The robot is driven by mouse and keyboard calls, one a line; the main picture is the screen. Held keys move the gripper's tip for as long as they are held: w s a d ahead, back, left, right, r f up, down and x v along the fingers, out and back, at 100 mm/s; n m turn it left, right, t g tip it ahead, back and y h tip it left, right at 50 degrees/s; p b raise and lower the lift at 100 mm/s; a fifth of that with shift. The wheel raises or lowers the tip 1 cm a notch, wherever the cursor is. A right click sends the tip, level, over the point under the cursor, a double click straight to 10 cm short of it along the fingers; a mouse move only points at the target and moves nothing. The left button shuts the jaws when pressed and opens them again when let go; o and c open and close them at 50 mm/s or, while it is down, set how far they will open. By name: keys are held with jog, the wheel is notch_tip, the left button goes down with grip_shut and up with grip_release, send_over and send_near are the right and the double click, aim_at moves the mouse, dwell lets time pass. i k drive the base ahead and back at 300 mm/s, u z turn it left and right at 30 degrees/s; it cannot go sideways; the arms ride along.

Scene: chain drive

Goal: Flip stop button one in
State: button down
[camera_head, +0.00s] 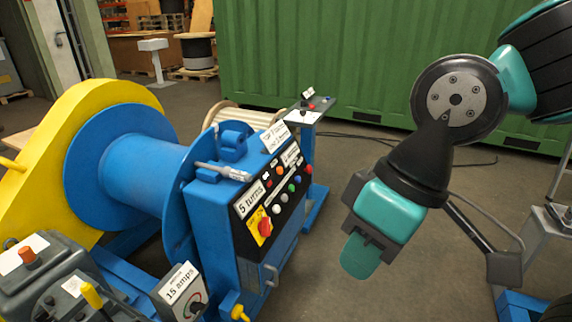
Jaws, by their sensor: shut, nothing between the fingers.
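A red stop button (265,226) on a yellow plate sits at the lower left of the black control panel (284,231). The panel is on the slanted face of the blue machine. An orange-red button (27,256) stands on a grey box at the lower left. I cannot read which button is number one. My gripper (361,257) is shut and empty. It points downward in free air to the right of the panel, clear of both buttons.
The panel also holds several small coloured buttons and white labels. A blue drum (145,170) with a yellow guard (45,130) stands at left. A dial box (182,290) and a yellow lever (92,295) are low in front. Floor between panel and gripper is clear.

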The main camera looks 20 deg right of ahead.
aim_at(309, 168)
jog(key=i, duration=1.55)
jog(key=z, duration=0.55)
